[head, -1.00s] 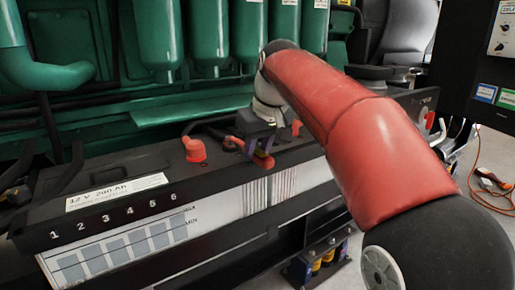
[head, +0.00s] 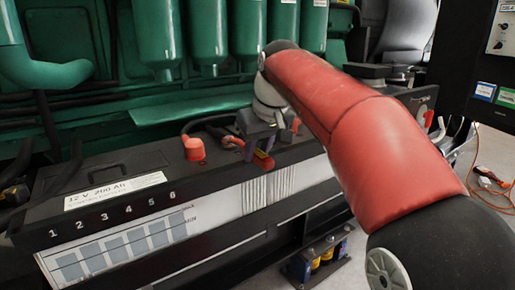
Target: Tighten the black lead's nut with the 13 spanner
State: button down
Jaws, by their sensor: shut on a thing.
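My gripper (head: 249,150) is low over the battery top, right of the red terminal cap, pointing down. It is shut on a slim red tool with a yellowish part (head: 263,161); this seems to be the 13 spanner, mostly hidden by the fingers. Its red end sticks out towards the battery's front edge. The battery (head: 110,165) is long and black, with a "12 V 200 Ah" label. A black cable (head: 212,119) runs behind the red cap (head: 194,148) towards my gripper. The black lead's nut is not visible, and I cannot tell whether the spanner is on it.
Green engine pipes and cylinders (head: 207,35) stand close behind the battery. A dark frame (head: 310,225) runs below its front. A dark cabinet (head: 485,65) stands at the right, with an orange-cabled tool (head: 488,180) on the pale floor.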

jog(key=shift+f, duration=0.5)
jog(key=c, duration=1.9)
grip_release()
grip_shut()
jog(key=shift+s+a+m+h, duration=0.15)
jog(key=shift+s+a+m, duration=0.1)
jog(key=shift+a+m, duration=0.25)
jog(key=shift+s+a+m+h, duration=0.15)
jog(key=shift+s+a+m, duration=0.1)
jog(key=shift+a+m, duration=0.25)
